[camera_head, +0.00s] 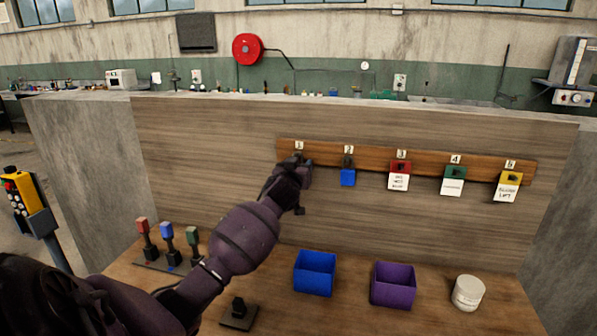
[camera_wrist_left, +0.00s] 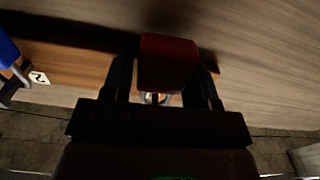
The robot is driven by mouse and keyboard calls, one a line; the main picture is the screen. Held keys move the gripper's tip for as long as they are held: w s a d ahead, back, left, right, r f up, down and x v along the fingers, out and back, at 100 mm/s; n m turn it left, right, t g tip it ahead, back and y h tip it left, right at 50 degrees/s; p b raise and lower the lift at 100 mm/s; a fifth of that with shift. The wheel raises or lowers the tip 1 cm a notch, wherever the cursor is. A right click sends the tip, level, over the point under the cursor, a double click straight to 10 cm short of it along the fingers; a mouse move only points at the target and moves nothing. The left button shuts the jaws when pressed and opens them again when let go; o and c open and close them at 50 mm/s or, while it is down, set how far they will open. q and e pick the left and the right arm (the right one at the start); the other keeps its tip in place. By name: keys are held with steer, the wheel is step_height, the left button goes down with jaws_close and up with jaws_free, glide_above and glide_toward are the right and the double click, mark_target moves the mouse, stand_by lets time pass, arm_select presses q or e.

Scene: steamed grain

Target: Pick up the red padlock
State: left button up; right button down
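The red padlock (camera_wrist_left: 168,62) is between the two fingers of my left gripper in the left wrist view, with its metal shackle showing below it. My left gripper (camera_head: 298,164) is at the wooden rail (camera_head: 325,152), under the number 1 label, and hides the padlock in the head view. The fingers lie along both sides of the padlock; whether they press on it cannot be told. A blue padlock (camera_head: 348,178) hangs under label 2, just right of the gripper; it also shows in the left wrist view (camera_wrist_left: 8,52). My right gripper is not in view.
Red (camera_head: 399,176), green (camera_head: 453,180) and yellow (camera_head: 508,186) topped tags hang farther right on the rail. Below on the bench are a blue bin (camera_head: 315,273), a purple bin (camera_head: 393,285), a white tub (camera_head: 468,293) and several coloured-handled levers (camera_head: 167,240).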

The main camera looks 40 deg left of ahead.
arm_select(q)
steer(key=c, duration=0.6)
steer(key=shift+r, duration=0.1)
steer(key=shift+c, duration=0.2)
